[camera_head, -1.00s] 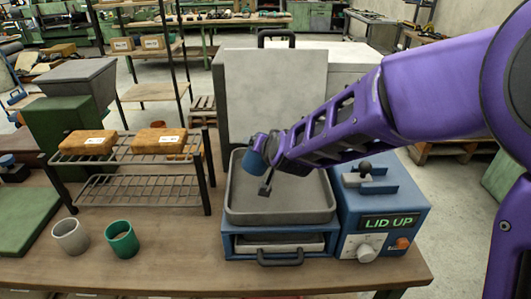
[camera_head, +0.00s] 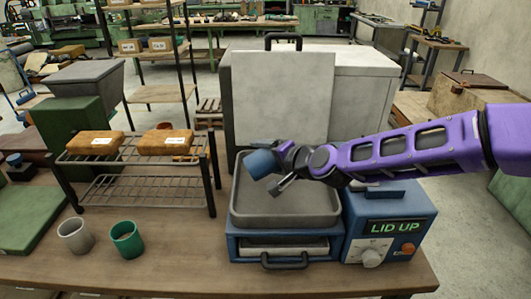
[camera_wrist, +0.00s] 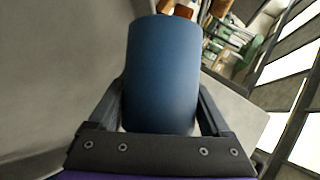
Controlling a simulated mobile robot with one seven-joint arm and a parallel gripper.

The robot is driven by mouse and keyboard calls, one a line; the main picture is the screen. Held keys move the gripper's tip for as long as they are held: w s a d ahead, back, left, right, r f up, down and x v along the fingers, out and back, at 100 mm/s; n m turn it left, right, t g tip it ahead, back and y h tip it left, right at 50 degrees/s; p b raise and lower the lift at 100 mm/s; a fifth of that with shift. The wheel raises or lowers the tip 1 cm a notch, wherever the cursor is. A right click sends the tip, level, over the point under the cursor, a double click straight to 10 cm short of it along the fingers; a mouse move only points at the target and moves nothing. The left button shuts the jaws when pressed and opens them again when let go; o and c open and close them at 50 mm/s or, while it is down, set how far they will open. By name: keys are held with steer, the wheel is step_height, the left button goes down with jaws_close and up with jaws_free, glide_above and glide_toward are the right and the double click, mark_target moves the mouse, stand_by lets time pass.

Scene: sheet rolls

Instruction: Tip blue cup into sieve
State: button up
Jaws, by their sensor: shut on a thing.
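The blue cup (camera_head: 262,164) is tilted well over in the air above the grey tray-like sieve (camera_head: 243,217). It fills the middle of the wrist view (camera_wrist: 161,75), between the two fingers. My gripper (camera_head: 277,160) is shut on the cup's sides. The cup's mouth and any contents are hidden from both views. The sieve sits in a blue machine whose display reads "LID UP" (camera_head: 396,227); the bare floor of the sieve shows below the cup.
The raised grey lid (camera_head: 282,97) stands behind the sieve. A wire rack (camera_head: 135,186) with orange-brown blocks is on the left. The bench front is clear.

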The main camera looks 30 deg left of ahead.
steer(key=shift+d+f+m+g+y+b, duration=0.1)
steer(key=shift+f+m+g+y+b, duration=0.25)
steer(key=shift+f+m+b, duration=0.2)
steer(key=shift+w+d+r+m+y+b, duration=0.1)
steer(key=shift+w+r+m+y+b, duration=0.15)
steer(key=shift+m+y, duration=0.3)
steer(key=shift+d+f+m+g+y+b, duration=0.1)
steer(key=shift+f+m+g+y+b, duration=0.2)
steer(key=shift+m+y+b, duration=0.4)
steer(key=shift+w+d+r+m+g+y+b, duration=0.15)
steer(key=shift+r+m+y+b, duration=0.15)
steer(key=shift+m+b, duration=0.3)
steer(key=shift+w+d+r+m+g+y+b, duration=0.1)
steer(key=shift+w+r+m+y+b, duration=0.1)
steer(key=shift+m+y+b, duration=0.35)
steer(key=shift+r+m+b, duration=0.25)
steer(key=shift+b, duration=0.05)
